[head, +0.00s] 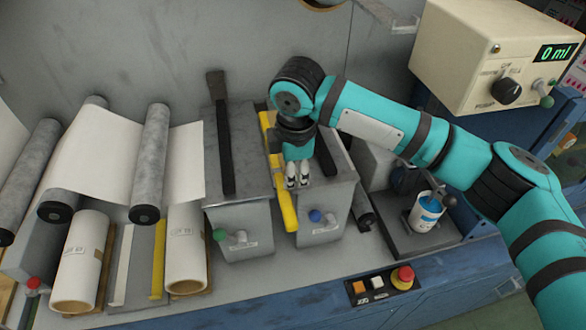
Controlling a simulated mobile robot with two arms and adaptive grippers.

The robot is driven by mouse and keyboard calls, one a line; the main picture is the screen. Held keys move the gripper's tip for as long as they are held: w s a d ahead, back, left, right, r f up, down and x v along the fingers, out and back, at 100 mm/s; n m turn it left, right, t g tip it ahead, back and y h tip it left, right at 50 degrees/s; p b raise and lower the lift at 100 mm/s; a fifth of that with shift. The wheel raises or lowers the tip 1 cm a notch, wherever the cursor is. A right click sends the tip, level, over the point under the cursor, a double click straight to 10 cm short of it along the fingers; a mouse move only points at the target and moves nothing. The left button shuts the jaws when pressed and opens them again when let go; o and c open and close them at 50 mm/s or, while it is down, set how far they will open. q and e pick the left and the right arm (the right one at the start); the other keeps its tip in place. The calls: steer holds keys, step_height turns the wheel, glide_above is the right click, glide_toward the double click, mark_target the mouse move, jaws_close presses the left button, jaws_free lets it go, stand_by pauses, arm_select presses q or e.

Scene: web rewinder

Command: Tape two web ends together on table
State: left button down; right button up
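A white web (98,148) runs over grey rollers at the left, and a further white stretch (187,165) ends beside the left grey block. Two grey blocks stand at the middle, the left block (240,212) and the right block (333,205); I see no web on their bare parts. A dark bar (223,150) lies on the left block, and a yellow bar (278,170) lies between the blocks. My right gripper (297,182) points down over the right block, close to the yellow bar. Its fingertips are close together; whether they hold something is unclear. I see no tape clearly.
Paper rolls (82,262) lie at the front left. A control box (493,55) reading 0 ml is at the upper right, above a small white and blue container (426,212). A red button (403,277) sits on the front edge. Green and blue knobs project from the blocks.

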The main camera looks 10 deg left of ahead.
arm_select(q)
steer(key=shift+s, duration=0.15)
arm_select(e)
steer(key=shift+r, duration=0.1)
step_height(320, 180, up, 7)
steer(key=shift+s+d, duration=0.2)
steer(key=shift+s, duration=0.25)
steer(key=shift+s, duration=0.1)
stand_by(0.5)
